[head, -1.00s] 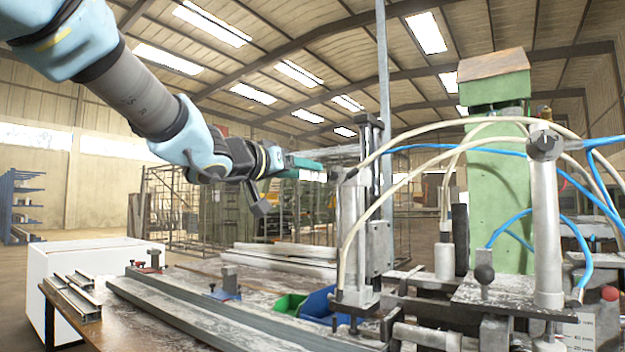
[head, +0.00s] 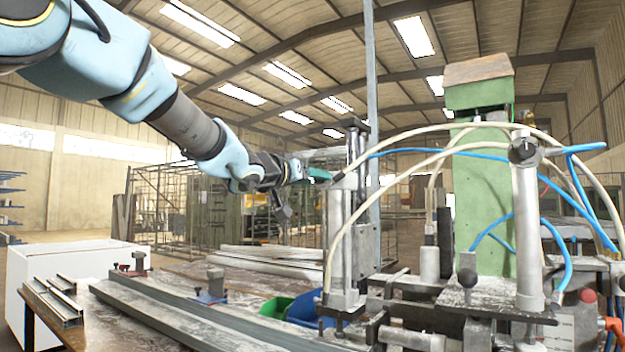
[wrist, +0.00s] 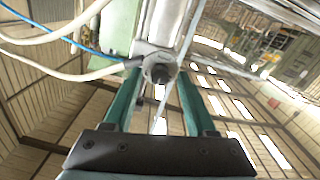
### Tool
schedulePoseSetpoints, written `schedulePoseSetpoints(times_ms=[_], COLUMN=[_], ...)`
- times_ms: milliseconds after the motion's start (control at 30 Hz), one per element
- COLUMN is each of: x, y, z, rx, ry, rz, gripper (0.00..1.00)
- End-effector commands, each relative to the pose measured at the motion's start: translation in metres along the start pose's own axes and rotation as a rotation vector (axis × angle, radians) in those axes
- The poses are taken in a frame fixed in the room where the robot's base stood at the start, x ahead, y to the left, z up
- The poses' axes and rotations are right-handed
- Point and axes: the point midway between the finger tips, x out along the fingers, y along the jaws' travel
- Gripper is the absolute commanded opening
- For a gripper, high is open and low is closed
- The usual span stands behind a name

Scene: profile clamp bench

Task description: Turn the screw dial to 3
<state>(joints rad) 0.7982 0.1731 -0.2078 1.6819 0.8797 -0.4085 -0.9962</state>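The screw dial (head: 523,150) is a dark round knob on top of a silver upright post at the right of the bench in the head view. In the wrist view, a dark round knob (wrist: 159,69), which looks like this dial, appears between the fingertips. Its numbers cannot be read. My gripper (head: 319,174) has teal fingers and sits left of the dial, by the clamp cylinder. In the wrist view my gripper (wrist: 158,78) is open, its fingers spread either side of the knob. No contact is visible, and the distance is unclear.
Pale hoses (head: 440,130) and blue hoses (head: 570,195) arch around the post. The vertical clamp cylinder (head: 340,240) stands near my gripper. A green column (head: 480,210) rises behind. Long metal profiles (head: 190,320) lie on the bench, with a green bin (head: 276,307) and blue bin (head: 308,308) beyond.

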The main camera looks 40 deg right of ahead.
Motion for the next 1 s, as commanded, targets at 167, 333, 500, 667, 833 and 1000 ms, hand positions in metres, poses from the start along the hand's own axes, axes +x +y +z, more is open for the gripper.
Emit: schedulePoseSetpoints(times_ms=[167,333,500,667,833,1000], x=[-0.0002,-0.0002,-0.0002,-0.0003,-0.0003,-0.0002], y=[0.0000,0.0000,0.0000,0.0000,0.0000,-0.0001], z=[0.0000,0.0000,0.0000,0.0000,0.0001,0.0002], rx=[0.000,0.000,0.000,0.000,0.004,0.039], ry=[0.000,0.000,0.000,0.000,0.000,0.000], rz=[0.000,0.000,0.000,0.000,0.000,0.000], gripper=[0.35,0.16,0.00,0.00,0.00,0.00])
